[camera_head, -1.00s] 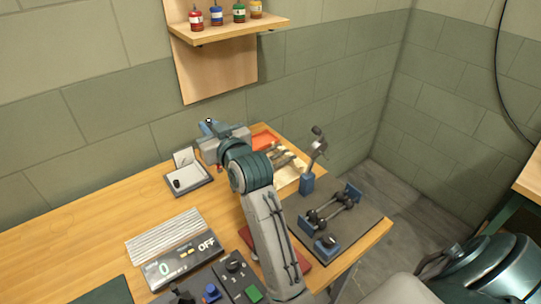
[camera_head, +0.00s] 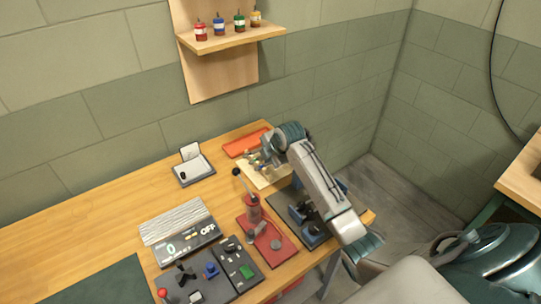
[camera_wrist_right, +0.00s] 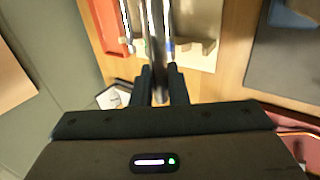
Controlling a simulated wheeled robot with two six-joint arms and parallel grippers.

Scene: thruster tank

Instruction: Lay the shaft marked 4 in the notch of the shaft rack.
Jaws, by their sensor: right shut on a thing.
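My right arm reaches over the back right of the bench, with its gripper (camera_wrist_right: 160,80) above a cream board (camera_head: 268,179). In the right wrist view the fingers are shut on a slim metal shaft (camera_wrist_right: 157,35) that extends away from me. More metal shafts (camera_wrist_right: 125,22) show beside it over the board, one with a blue band (camera_wrist_right: 169,44). I cannot read a number on any. Beige blocks stand on the board. Which part is the notch of the shaft rack I cannot tell; my wrist and arm hide much of that area. My left gripper is out of view.
An orange tray (camera_head: 244,143) lies behind the board. A dark mat (camera_head: 312,239) with blue blocks is partly under my arm. A red press (camera_head: 254,212), a control panel (camera_head: 222,276) and a display (camera_head: 187,248) stand nearer. The bench's left middle is clear.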

